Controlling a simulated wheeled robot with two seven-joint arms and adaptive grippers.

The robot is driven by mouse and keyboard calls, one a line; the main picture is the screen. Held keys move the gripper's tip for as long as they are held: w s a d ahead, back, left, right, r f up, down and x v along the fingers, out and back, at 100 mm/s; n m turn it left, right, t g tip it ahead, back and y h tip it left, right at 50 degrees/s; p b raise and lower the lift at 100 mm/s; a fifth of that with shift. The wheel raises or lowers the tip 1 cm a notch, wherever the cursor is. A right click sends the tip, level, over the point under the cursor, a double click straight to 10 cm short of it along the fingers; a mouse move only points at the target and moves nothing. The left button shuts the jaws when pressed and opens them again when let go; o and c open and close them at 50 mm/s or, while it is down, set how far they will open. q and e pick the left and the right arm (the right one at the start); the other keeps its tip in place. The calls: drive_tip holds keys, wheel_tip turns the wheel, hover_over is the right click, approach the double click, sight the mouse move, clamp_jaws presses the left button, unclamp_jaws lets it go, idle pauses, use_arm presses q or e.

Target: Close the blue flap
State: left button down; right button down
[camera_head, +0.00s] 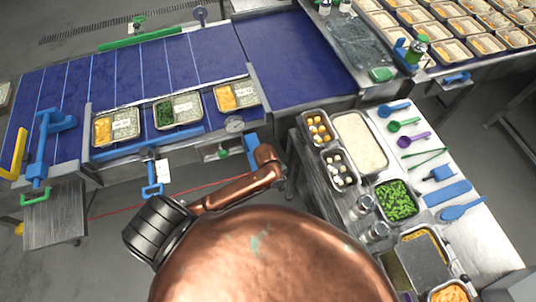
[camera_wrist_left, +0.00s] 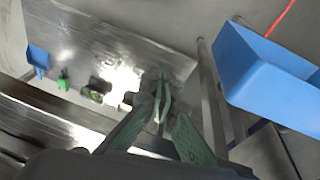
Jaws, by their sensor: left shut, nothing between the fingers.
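A large blue piece (camera_wrist_left: 262,80) with flat, angled faces stands at the right of the left wrist view, apart from my fingers. I cannot tell for certain whether it is the blue flap. In the head view, blue parts at the conveyor are a small upright one (camera_head: 251,141) beside my copper arm, a hanging bracket (camera_head: 152,180) and a frame (camera_head: 52,130) at the left. My left gripper (camera_wrist_left: 161,98) has green fingers that meet at the tips, shut and empty. My copper arm covers it in the head view. My right gripper is not in view.
A blue conveyor (camera_head: 185,60) with several filled trays runs across the back. A steel table (camera_head: 475,225) at the right holds food containers and utensils. A red line (camera_head: 205,187) crosses below the conveyor. In the left wrist view, a metal surface (camera_wrist_left: 135,50) lies beneath my fingers.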

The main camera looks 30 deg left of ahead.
use_arm(q)
drive_tip(key=w+a+r+m+g+y, duration=0.1)
drive_tip(key=w+a+r+g+y, duration=0.4)
drive_tip(key=w+a, duration=0.8)
wheel_tip(320, 180, down, 8)
drive_tip(key=s+t, duration=0.1)
drive_tip(key=shift+a+f+t+h, duration=0.2)
drive_tip(key=shift+t+h, duration=0.1)
drive_tip(key=shift+h, duration=0.1)
